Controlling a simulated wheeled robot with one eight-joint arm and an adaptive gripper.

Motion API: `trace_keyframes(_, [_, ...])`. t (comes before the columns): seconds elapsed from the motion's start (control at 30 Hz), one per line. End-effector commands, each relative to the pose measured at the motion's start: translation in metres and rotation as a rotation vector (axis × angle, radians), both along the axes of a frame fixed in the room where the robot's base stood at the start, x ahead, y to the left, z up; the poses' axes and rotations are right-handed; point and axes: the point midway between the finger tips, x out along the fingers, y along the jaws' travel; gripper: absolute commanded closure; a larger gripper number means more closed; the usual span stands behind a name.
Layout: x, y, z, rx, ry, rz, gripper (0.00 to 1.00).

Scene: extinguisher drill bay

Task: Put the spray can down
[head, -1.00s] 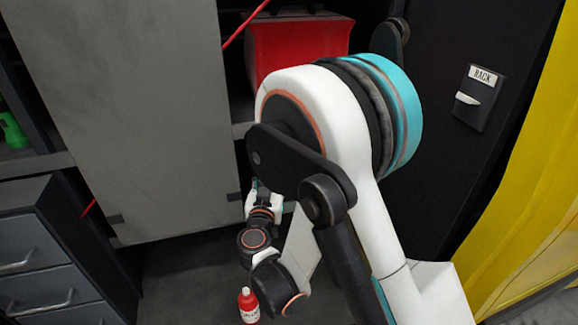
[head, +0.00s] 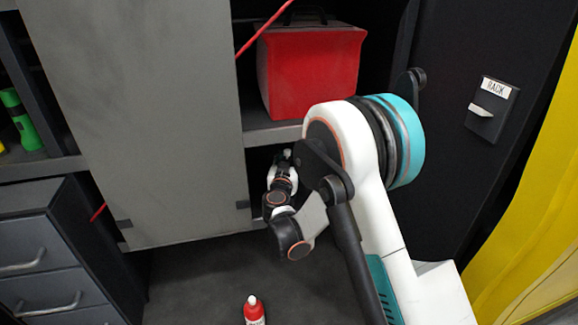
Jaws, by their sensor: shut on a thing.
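My gripper (head: 284,161) is at the opening of the lower cabinet compartment, below the shelf, and points into the dark. It is shut on the spray can (head: 287,153), of which only a small pale bit shows at the fingertips. The rest of the can is hidden by my gripper and wrist and by the dark inside. I cannot tell whether the can touches the compartment floor.
A red box (head: 312,75) stands on the shelf (head: 272,133) above my gripper. A grey door (head: 140,120) is left of it, with a red rod behind. A red bottle (head: 254,312) with a white cap stands on the floor in front. Drawers (head: 40,255) are at left.

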Motion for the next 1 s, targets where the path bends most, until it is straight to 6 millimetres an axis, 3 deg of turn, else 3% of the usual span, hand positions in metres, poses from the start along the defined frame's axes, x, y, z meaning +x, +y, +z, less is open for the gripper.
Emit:
trace_keyframes(0.13, [0.0, 0.0, -0.023, 0.0, 0.0, 0.0, 1.0])
trace_keyframes(0.53, [0.0, 0.0, -0.027, 0.0, 0.0, 0.0, 1.0])
trace_keyframes(0.57, [0.0, 0.0, -0.026, 0.0, 0.0, 0.0, 0.66])
trace_keyframes(0.7, [0.0, 0.0, -0.026, 0.0, 0.0, 0.0, 0.34])
trace_keyframes(1.0, [-0.001, 0.0, -0.026, 0.0, 0.0, 0.0, 0.34])
